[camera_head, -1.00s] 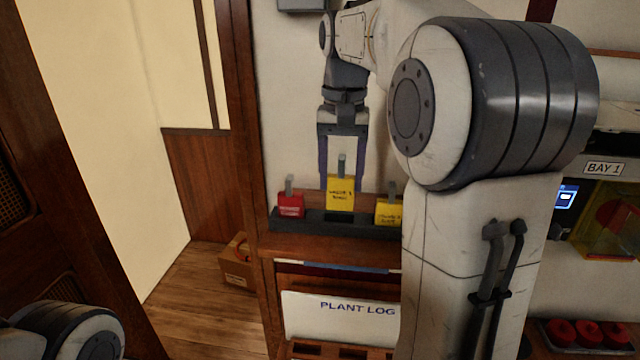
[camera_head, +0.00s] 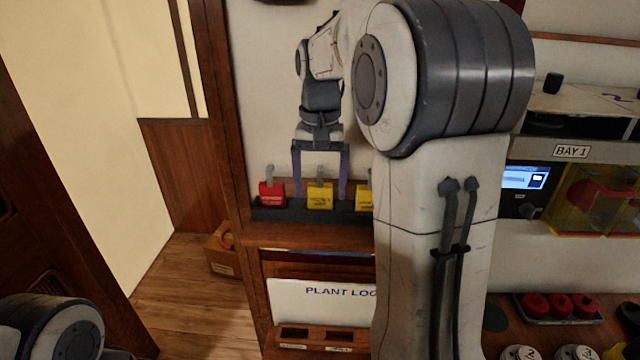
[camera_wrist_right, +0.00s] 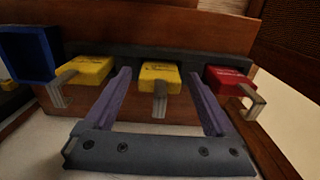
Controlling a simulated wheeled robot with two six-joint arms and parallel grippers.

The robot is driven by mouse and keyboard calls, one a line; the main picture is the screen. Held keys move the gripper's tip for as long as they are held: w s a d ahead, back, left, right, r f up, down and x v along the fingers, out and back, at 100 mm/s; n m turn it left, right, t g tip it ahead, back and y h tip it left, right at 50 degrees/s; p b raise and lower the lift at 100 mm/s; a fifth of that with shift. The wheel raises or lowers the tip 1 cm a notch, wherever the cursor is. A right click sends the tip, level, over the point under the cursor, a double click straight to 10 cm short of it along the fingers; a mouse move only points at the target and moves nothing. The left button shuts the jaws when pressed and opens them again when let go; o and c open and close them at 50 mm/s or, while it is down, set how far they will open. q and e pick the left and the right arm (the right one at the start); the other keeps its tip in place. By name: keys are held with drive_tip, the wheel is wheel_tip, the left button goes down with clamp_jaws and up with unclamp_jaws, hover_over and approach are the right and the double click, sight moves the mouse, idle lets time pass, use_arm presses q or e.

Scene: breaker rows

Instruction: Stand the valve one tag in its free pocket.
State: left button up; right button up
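The middle yellow tag (camera_head: 320,197), with small dark lettering and a grey hook on top, stands upright in the middle pocket of the dark rack (camera_head: 288,212) on the wooden shelf. It also shows in the right wrist view (camera_wrist_right: 160,76). My right gripper (camera_head: 320,192) is open, one finger on each side of this tag; the wrist view shows gaps on both sides. A red tag (camera_head: 271,195) and another yellow tag (camera_head: 364,198) stand in the pockets beside it. The lettering is too small to read surely. My left gripper is out of view.
My right arm hides the rack's right end. A blue open box (camera_wrist_right: 30,55) shows at the left of the wrist view. A white plant log board (camera_head: 320,303) hangs below the shelf. The BAY 1 panel (camera_head: 571,152) is at the right.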

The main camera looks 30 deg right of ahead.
sight(320, 169)
drive_tip(key=shift+r, duration=0.15)
wheel_tip(320, 169, up, 12)
drive_tip(key=shift+r, duration=0.1)
idle(0.6)
idle(0.4)
wheel_tip(320, 169, down, 12)
drive_tip(key=shift+s+f, duration=0.1)
drive_tip(key=shift+f, duration=0.15)
drive_tip(key=shift+r, duration=0.9)
drive_tip(key=shift+r+b, duration=0.3)
drive_tip(key=shift+r, duration=0.35)
